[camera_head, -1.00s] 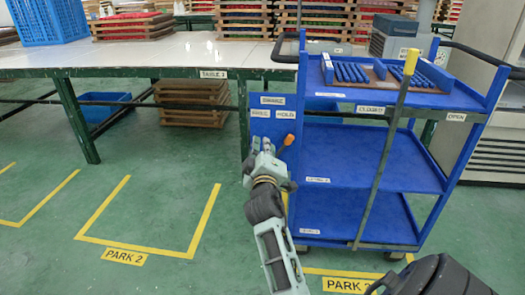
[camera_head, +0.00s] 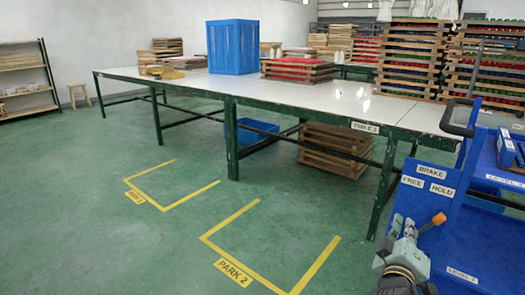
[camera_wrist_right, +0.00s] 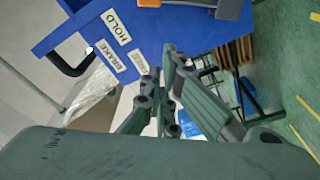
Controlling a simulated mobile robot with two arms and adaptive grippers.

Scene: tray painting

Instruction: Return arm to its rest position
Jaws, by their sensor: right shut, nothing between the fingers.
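My right gripper (camera_head: 404,228) is at the lower right of the head view, in front of the blue cart's (camera_head: 455,215) side panel. It also shows in the right wrist view (camera_wrist_right: 164,75), with its fingers close together and empty. The panel carries the labels BRAKE, FREE and HOLD, and an orange-tipped lever (camera_head: 435,221) stands close beside the fingers in the head view. In the wrist view the panel (camera_wrist_right: 185,30) lies beyond the fingertips. I cannot tell whether the gripper touches the panel or lever. My left gripper is not in view.
A long white table (camera_head: 300,90) on green legs holds a blue crate (camera_head: 233,47) and stacked wooden trays (camera_head: 412,58). More trays (camera_head: 335,148) stand beneath it. Yellow parking marks (camera_head: 270,272) lie on open green floor at the left. A shelf (camera_head: 25,80) stands far left.

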